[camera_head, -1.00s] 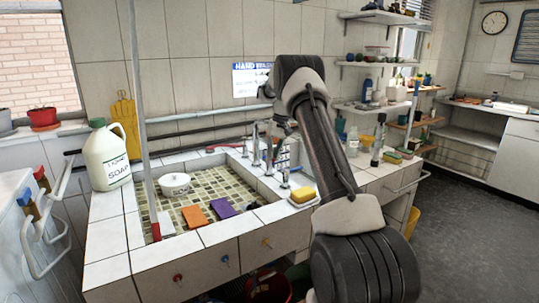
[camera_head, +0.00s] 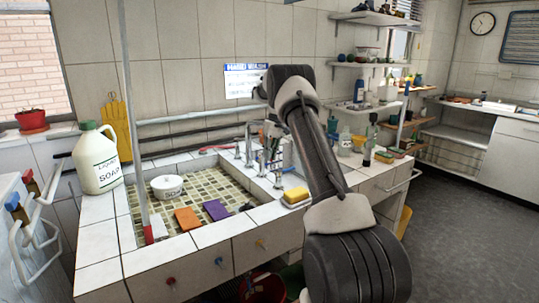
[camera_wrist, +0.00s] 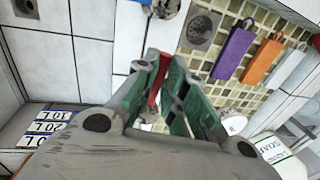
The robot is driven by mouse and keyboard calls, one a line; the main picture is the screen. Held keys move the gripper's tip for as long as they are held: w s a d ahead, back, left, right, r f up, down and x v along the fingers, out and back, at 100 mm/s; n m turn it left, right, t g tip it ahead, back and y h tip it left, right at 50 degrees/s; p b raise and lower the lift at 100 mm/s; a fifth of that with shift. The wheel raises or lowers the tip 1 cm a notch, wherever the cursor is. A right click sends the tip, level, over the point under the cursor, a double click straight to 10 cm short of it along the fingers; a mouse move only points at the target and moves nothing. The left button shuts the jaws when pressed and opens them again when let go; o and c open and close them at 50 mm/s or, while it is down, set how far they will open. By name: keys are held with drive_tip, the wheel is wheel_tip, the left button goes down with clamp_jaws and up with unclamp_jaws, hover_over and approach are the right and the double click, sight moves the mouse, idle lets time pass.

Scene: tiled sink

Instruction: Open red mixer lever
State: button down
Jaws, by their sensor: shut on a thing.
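The red mixer lever (camera_wrist: 154,92) shows as a narrow red piece between the green-padded fingers of my gripper (camera_wrist: 167,82) in the wrist view. The fingers are shut on it and hide most of it. In the head view my arm crosses the right part of the sink. It hides the gripper tips and the lever. Metal taps (camera_head: 250,145) stand along the back right rim of the tiled sink (camera_head: 190,243), just left of my arm.
A liquid soap jug (camera_head: 97,162) stands left of the sink. A white bowl (camera_head: 167,187), an orange sponge (camera_head: 187,218) and a purple sponge (camera_head: 215,210) lie in the basin. A yellow sponge (camera_head: 296,195) is on the front right rim. A pole (camera_head: 132,110) rises at left.

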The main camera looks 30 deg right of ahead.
drive_tip(key=c, duration=1.5)
unclamp_jaws()
drive_tip(key=shift+r, duration=0.1)
drive_tip(key=r, duration=0.4)
drive_tip(key=d+r, duration=0.1)
drive_tip(key=r, duration=0.2)
drive_tip(key=d+r, duration=0.1)
drive_tip(key=r, duration=0.3)
drive_tip(key=shift+d+r, duration=0.2)
drive_tip(key=shift+r, duration=0.1)
